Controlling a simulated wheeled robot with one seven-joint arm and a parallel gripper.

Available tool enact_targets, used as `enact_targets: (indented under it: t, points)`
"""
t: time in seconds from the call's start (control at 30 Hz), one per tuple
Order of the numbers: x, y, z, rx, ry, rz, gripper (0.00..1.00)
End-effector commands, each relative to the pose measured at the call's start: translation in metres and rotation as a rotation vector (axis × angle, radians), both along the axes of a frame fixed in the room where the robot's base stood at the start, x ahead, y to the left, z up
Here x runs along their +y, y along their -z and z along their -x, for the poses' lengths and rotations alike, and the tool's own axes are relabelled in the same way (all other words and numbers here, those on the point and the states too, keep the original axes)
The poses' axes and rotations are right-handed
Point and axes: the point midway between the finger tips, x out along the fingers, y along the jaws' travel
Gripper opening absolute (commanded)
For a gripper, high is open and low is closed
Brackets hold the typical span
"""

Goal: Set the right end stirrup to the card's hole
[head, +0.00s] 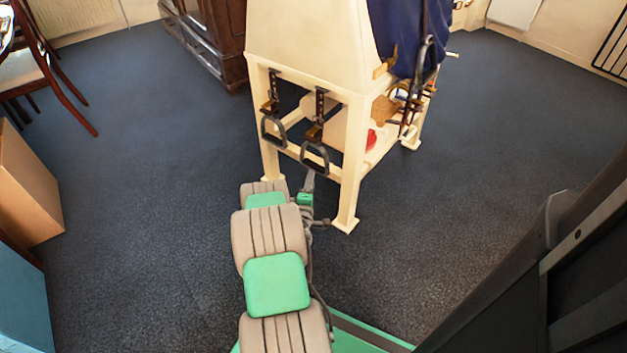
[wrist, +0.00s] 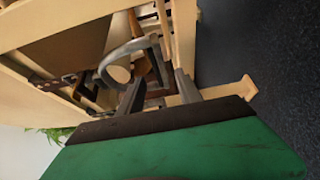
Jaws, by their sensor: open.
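The right end stirrup (head: 315,157) is a dark grey loop hanging on a dark strap (head: 319,106) with holes, at the near end of the cream wooden stand. In the wrist view a curved grey stirrup (wrist: 112,62) lies just beyond and partly between my fingertips. My gripper (wrist: 160,80) is open; I cannot tell whether a finger touches it. In the head view my gripper (head: 309,180) is just below the right end stirrup, partly hidden by my arm. A small brownish piece (head: 313,133) sits on the strap; I cannot tell whether it is the card.
A second stirrup (head: 273,131) hangs to the left on the stand (head: 353,165). More straps and tack (head: 407,110) hang on its right side below a blue cloth (head: 398,40). A cardboard box (head: 25,185) stands far left. The dark floor (head: 150,190) is clear between.

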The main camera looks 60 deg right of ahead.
Motion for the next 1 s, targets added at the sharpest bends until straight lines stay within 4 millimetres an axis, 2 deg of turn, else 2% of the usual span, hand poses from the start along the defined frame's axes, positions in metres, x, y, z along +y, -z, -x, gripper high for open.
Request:
enact_targets:
  t: [0.13, 0.33, 0.5, 0.8, 1.0]
  points:
    - [-0.014, 0.001, -0.002, 0.005, -0.004, 0.012, 0.42]
    - [-0.049, 0.002, -0.013, 0.001, -0.002, 0.01, 0.42]
    - [-0.069, 0.002, -0.02, 0.003, -0.003, 0.007, 0.42]
    - [-0.073, 0.0, -0.023, 0.004, -0.006, 0.007, 0.42]
    - [-0.073, 0.0, -0.023, 0.004, -0.006, 0.007, 0.25]
